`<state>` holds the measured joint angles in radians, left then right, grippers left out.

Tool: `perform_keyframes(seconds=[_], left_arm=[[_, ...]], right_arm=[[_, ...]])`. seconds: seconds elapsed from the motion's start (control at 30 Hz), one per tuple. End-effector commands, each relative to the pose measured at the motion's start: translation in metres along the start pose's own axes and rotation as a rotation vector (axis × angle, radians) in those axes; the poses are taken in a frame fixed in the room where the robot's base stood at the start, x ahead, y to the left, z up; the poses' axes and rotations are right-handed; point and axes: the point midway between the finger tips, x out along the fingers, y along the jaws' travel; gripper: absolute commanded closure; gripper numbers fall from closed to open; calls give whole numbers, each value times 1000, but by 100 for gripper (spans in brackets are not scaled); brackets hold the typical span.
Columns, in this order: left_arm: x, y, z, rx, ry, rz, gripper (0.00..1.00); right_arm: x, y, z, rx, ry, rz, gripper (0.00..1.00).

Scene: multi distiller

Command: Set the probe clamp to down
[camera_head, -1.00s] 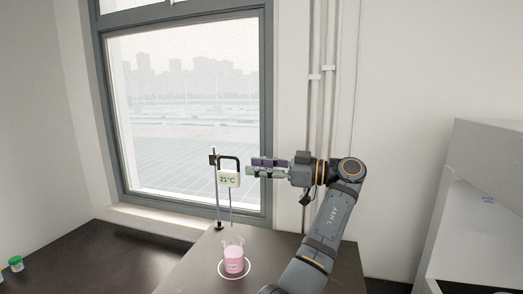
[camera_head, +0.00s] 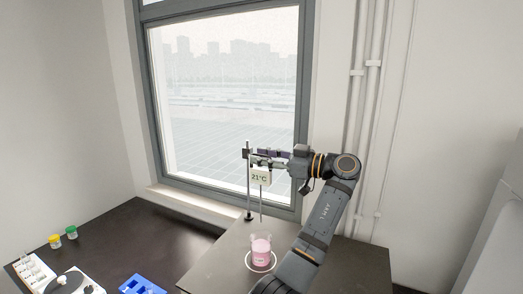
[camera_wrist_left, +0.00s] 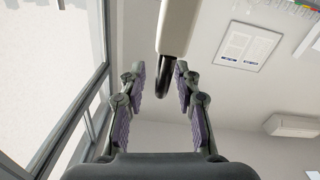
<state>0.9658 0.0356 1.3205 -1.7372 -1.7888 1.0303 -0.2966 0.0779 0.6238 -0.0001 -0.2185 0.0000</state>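The probe clamp is on a thin upright stand (camera_head: 248,205). It carries a white display (camera_head: 261,177) reading 21°C, with a thin probe hanging above a beaker of pink liquid (camera_head: 261,252). My left gripper (camera_head: 262,157) is at the clamp's top, just above the display, and hides much of the black clamp arm. In the left wrist view my left gripper (camera_wrist_left: 162,82) is open, its purple-padded fingers apart. My right gripper is not in view.
The beaker stands inside a white ring on a grey worktop (camera_head: 215,262). A dark bench on the left holds green and yellow-lidded jars (camera_head: 63,237), a blue rack (camera_head: 140,285) and a white device (camera_head: 75,283). A window is behind the stand.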

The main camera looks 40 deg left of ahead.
Motion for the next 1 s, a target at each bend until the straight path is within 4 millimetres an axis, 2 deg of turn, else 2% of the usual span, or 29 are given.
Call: perform_keyframes(seconds=[0.1,0.33,0.57,1.0], left_arm=[[6,0,-1,0,1,1,68],[7,0,0,0,0,1,68],[7,0,0,0,0,1,99],[7,0,1,-2,1,0,100]], right_arm=[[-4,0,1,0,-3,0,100],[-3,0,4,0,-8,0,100],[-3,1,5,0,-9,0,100],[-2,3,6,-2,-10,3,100]])
